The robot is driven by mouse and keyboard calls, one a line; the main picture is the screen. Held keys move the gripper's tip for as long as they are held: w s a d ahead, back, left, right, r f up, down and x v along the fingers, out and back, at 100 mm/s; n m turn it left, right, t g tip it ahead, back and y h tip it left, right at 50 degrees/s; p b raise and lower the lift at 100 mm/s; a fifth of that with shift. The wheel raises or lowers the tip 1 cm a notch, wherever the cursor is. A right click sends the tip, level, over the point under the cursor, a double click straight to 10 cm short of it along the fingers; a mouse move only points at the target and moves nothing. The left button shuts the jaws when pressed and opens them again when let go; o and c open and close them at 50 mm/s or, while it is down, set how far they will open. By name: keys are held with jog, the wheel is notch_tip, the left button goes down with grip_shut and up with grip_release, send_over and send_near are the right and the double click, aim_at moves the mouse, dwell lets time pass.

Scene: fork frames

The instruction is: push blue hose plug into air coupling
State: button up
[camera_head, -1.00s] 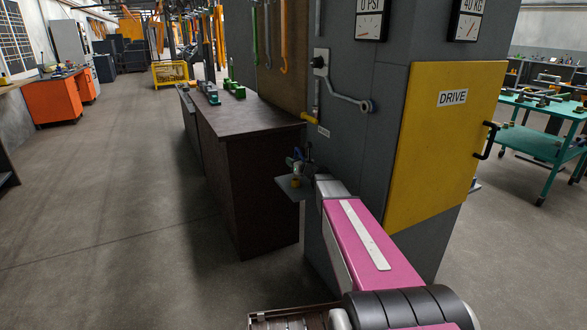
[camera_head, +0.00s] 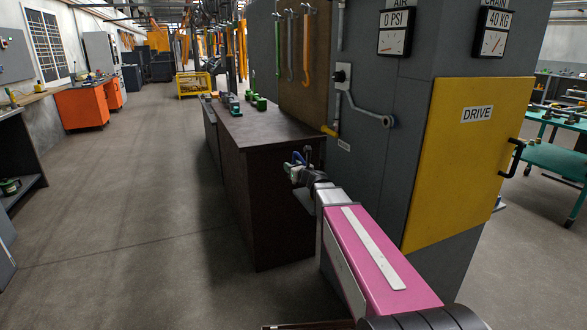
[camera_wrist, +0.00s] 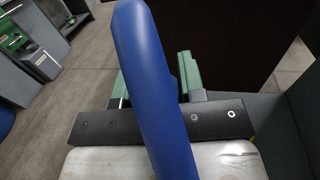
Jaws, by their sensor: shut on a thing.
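My gripper (camera_head: 298,168) is at the end of my pink arm, in front of the dark cabinet's corner. In the wrist view, its green fingers (camera_wrist: 156,80) are shut around a smooth blue hose piece, which I take for the blue hose plug (camera_wrist: 150,75). It runs steeply through the picture and hides much of the grip. In the head view the plug is only a small dark blue spot at the gripper. On the grey column, a bent grey pipe (camera_head: 362,112) ends in a bluish-grey ring, possibly the air coupling (camera_head: 388,121). The plug is apart from it.
The yellow DRIVE door (camera_head: 465,160) is right of my arm. An air gauge (camera_head: 394,33) reads 0 PSI. The floor at left is open.

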jog(key=shift+r, duration=0.15)
jog(key=shift+r, duration=2.6)
